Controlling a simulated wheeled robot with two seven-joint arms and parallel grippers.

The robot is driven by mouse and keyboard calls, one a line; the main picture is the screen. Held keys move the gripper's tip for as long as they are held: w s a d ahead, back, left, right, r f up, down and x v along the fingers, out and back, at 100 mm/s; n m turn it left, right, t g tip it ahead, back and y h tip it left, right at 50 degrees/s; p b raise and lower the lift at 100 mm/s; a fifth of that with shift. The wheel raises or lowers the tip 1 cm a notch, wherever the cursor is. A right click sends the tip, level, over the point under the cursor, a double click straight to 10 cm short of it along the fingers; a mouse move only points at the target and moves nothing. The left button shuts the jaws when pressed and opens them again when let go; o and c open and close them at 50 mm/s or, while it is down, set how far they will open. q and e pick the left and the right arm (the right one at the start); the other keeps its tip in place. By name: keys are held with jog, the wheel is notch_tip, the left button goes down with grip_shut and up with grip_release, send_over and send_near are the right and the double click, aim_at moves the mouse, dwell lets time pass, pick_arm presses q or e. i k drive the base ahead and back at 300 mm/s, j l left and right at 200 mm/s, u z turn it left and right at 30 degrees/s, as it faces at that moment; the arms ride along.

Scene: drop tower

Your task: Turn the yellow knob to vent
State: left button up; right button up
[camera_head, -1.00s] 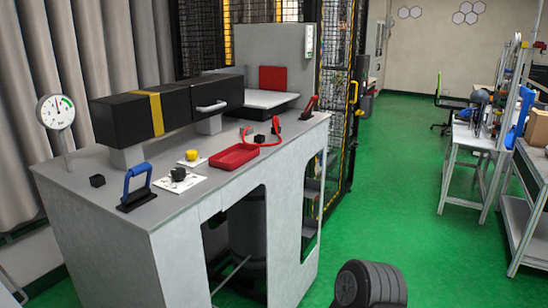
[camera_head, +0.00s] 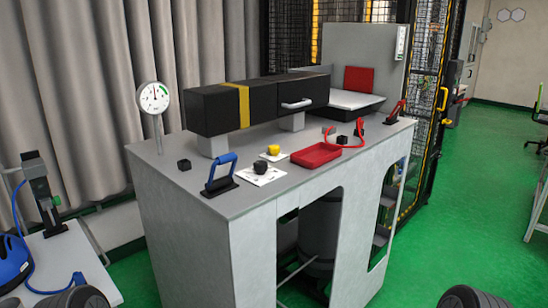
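The yellow knob (camera_head: 273,150) sits on a small white plate on the grey bench top (camera_head: 205,205), in the middle of the head view. It is small here, and I cannot read which setting it points to. A black knob (camera_head: 260,167) on a larger white plate (camera_head: 262,178) is just in front of it. A round dial gauge (camera_head: 154,98) stands on a post at the bench's left end, its needle near the top of the scale. Neither gripper is in view; only dark rounded parts of my arms show at the bottom edge, apart from the bench.
A blue handle (camera_head: 221,172) stands up left of the knobs, near a small black block (camera_head: 184,165). A red tray (camera_head: 316,155) lies to their right. A long black box (camera_head: 215,108) with a yellow band is behind. Green floor (camera_head: 150,288) lies in front.

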aim_at(274, 150)
jog(key=z, duration=1.6)
jog(key=j+z, duration=0.1)
jog(key=j, duration=1)
jog(key=i, duration=0.05)
